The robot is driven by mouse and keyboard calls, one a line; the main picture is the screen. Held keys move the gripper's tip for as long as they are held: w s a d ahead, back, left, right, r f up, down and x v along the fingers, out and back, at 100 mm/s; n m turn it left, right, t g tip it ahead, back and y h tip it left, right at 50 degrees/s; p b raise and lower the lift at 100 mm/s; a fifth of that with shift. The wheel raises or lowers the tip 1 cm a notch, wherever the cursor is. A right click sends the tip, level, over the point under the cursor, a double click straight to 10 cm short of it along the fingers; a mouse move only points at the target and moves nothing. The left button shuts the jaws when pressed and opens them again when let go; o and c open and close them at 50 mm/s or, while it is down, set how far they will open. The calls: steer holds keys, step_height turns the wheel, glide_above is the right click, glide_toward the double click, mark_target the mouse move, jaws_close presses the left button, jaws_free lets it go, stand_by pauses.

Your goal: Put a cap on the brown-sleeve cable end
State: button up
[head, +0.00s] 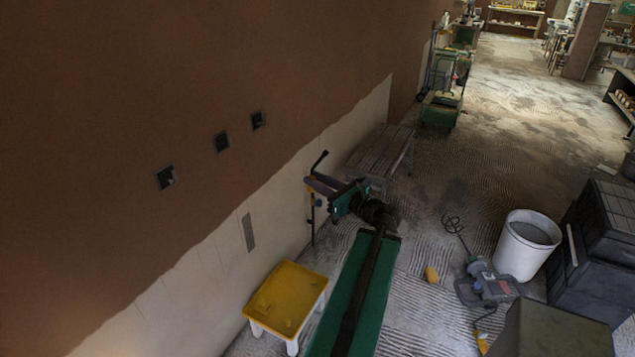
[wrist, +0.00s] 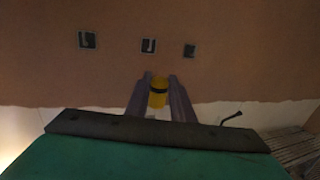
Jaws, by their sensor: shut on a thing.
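My gripper (head: 315,184) reaches toward the plastered wall from the right. Three dark wall boxes sit in the brown plaster: left (head: 166,177), middle (head: 222,142) and right (head: 258,120). They also show above the fingers in the wrist view, left (wrist: 88,40), middle (wrist: 148,46) and right (wrist: 189,50). Small cable stubs show in some boxes; their sleeve colours are too dark to tell. The yellow piece is apart from all boxes.
A yellow-topped stool (head: 285,298) stands by the wall below. A slatted bench (head: 381,152) and a black-handled pole (head: 313,215) are near the gripper. A white bucket (head: 528,245), a mixer (head: 485,285) and dark crates (head: 605,270) stand to the right. Ridged floor lies between.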

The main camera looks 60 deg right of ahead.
step_height(320, 180, up, 14)
steer(key=p, duration=0.1)
steer(key=shift+p, duration=0.3)
stand_by(2.2)
steer(key=w+a+f+n+y+b, duration=0.4)
steer(key=w+a+f+y, duration=0.3)
steer(key=w+a, duration=0.6)
steer(key=w+a+f+n+y+b, duration=0.35)
steer(key=w+a+f, duration=0.55)
steer(key=w+a, duration=0.4)
steer(key=w+a+f+n+g+y+b, duration=0.2)
steer(key=a+f, duration=0.3)
steer(key=a, duration=0.6)
steer(key=w+a+f+n+g+y+b, duration=0.2)
steer(key=a+f+y, duration=0.2)
steer(key=a, duration=0.6)
steer(key=w+a+f+n+g+y+b, duration=0.2)
steer(key=a+f, duration=0.3)
steer(key=a, duration=0.6)
steer(key=shift+w+a+f+g+y, duration=0.2)
steer(key=shift+a+f+g+y, duration=0.2)
steer(key=shift+g+y, duration=0.1)
steer(key=shift+d, duration=0.2)
